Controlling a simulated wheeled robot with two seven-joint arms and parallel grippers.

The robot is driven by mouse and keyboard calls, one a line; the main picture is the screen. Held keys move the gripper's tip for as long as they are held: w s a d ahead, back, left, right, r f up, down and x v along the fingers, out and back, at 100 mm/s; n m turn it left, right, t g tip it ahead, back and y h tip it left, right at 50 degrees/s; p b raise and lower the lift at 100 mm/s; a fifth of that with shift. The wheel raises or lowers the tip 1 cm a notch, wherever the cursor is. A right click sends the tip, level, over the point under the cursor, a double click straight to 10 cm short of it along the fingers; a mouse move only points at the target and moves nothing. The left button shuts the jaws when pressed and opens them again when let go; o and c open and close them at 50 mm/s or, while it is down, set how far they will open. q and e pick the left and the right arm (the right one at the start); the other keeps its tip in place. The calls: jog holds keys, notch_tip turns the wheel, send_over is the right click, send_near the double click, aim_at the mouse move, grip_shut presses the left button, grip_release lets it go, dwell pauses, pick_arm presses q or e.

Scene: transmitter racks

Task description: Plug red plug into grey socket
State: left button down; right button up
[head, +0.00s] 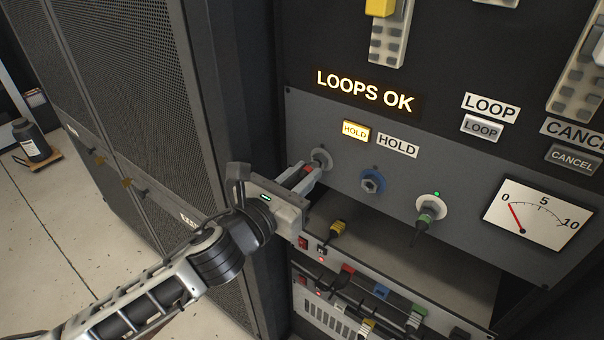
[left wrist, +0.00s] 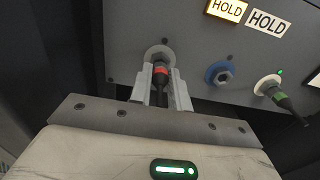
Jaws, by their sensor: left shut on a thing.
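My left gripper (head: 306,177) is at the left end of the grey panel. Its two fingers are shut on the red plug (left wrist: 162,74), a black plug with a red band. The grey socket (head: 321,158) is a round grey ring on the panel; it also shows in the left wrist view (left wrist: 160,52). The plug points straight at this socket, and its front end appears to be within the ring. The fingers hide part of the plug, so I cannot tell how deep it sits. My right gripper is not in view.
Right of the grey socket are an empty blue socket (head: 373,181) and a white socket (head: 431,208) holding a green-banded plug (head: 424,222) under a green light. A yellow plug (head: 337,230) lies on the shelf below. A tall mesh rack (head: 110,100) stands at left.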

pick_arm(q)
jog(key=shift+w+d, duration=0.25)
jog(key=shift+w, duration=0.1)
dwell(0.3)
jog(key=c, duration=1.2)
grip_release()
jog(key=shift+c, duration=0.2)
jog(key=b+v, duration=0.3)
jog(key=v, duration=1.3)
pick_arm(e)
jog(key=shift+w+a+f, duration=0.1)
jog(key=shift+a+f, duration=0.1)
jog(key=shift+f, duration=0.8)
